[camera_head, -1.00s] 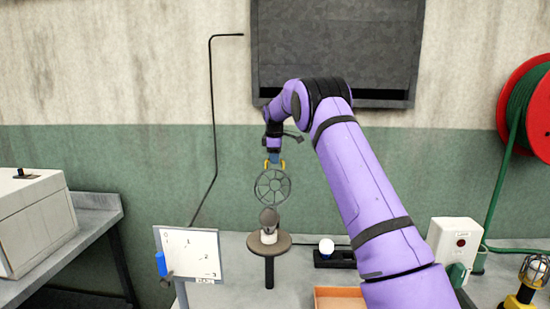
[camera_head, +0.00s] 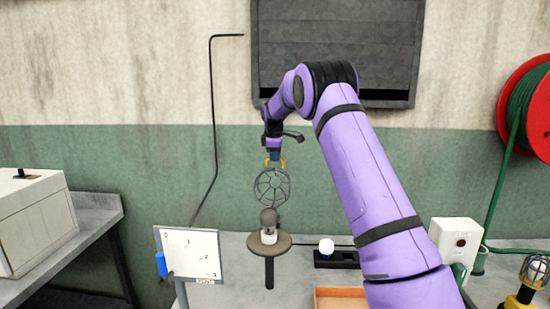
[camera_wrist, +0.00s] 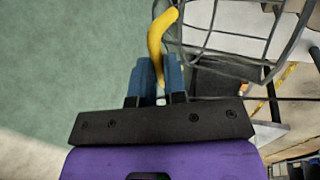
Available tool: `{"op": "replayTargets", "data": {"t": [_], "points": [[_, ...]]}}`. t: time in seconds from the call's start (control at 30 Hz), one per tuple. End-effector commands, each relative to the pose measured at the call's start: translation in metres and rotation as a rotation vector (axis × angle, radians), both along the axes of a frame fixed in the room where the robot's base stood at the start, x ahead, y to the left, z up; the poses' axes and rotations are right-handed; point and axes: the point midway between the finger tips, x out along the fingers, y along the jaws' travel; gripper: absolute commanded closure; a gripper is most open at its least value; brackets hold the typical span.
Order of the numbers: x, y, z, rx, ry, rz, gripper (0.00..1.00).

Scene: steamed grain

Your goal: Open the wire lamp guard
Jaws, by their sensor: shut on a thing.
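The wire lamp guard (camera_head: 271,188) is a round dark cage above a lamp bulb (camera_head: 268,217) on a small round stand (camera_head: 284,243). The cage stands swung up, clear of the bulb. My gripper (camera_head: 272,162) is at the top of the guard. In the wrist view my gripper (camera_wrist: 160,80) has its blue fingers shut on a yellow curved handle (camera_wrist: 156,42), with the guard's grey wires (camera_wrist: 235,58) to the right. The guard's hinge cannot be made out.
A white board with numbers (camera_head: 190,254) stands left of the stand. A white bulb on a black base (camera_head: 327,248), an orange tray (camera_head: 340,296) and a switch box (camera_head: 455,241) are to the right.

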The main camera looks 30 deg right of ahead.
Motion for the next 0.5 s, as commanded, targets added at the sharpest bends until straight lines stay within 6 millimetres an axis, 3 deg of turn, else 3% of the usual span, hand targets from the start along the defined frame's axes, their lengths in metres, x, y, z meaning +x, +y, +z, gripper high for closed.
{"op": "replayTargets", "data": {"t": [0.23,0.5], "points": [[-0.022,0.015,0.015,-0.014,-0.024,0.002,1.0],[-0.027,0.018,0.016,-0.013,-0.021,0.0,1.0]]}}
